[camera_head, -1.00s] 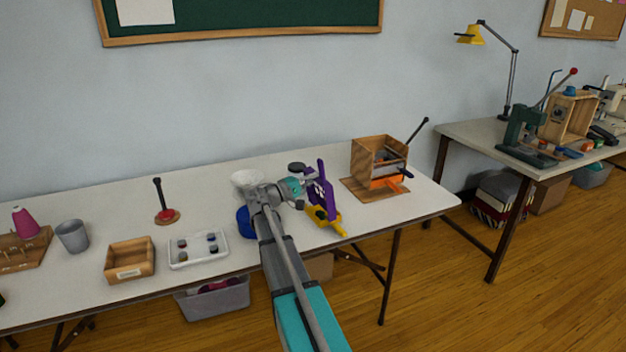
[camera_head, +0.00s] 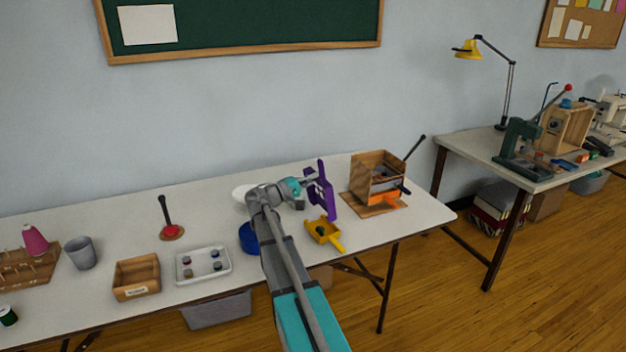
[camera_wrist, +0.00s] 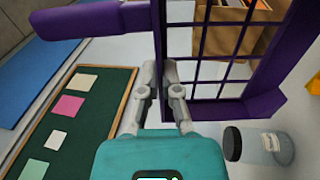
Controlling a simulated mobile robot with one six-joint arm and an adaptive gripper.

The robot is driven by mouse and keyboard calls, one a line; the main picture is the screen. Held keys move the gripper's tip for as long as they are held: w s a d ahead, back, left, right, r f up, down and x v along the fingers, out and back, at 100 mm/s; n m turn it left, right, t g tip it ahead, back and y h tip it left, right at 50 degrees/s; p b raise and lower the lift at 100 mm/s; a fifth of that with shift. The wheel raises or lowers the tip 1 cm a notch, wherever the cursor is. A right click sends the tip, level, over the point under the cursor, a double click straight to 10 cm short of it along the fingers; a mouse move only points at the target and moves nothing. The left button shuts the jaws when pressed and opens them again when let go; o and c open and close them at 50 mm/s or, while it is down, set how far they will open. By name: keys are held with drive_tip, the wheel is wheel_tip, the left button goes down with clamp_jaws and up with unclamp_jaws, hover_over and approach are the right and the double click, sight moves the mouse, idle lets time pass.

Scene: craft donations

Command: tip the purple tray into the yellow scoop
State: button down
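My gripper (camera_wrist: 162,88) is shut on the near rim of the purple tray (camera_wrist: 262,62), which has a gridded floor with openings and a long handle at upper left. In the head view the purple tray (camera_head: 323,193) is held on edge, steeply tilted, behind the yellow scoop (camera_head: 334,241). The scoop lies on the table with its handle toward the front edge. Something small and dark shows in the scoop, too small to make out. No loose pieces are visible in the tray. The fingertips are partly hidden in the head view.
A wooden box (camera_head: 366,167) on a board stands right of the tray. A blue bowl (camera_head: 248,238) is left of my arm, beside a white tray (camera_head: 204,278) of small pieces. A lidded jar (camera_wrist: 262,147) is close by. The table's front edge is near the scoop.

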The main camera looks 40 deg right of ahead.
drive_tip(key=shift+r, duration=0.1)
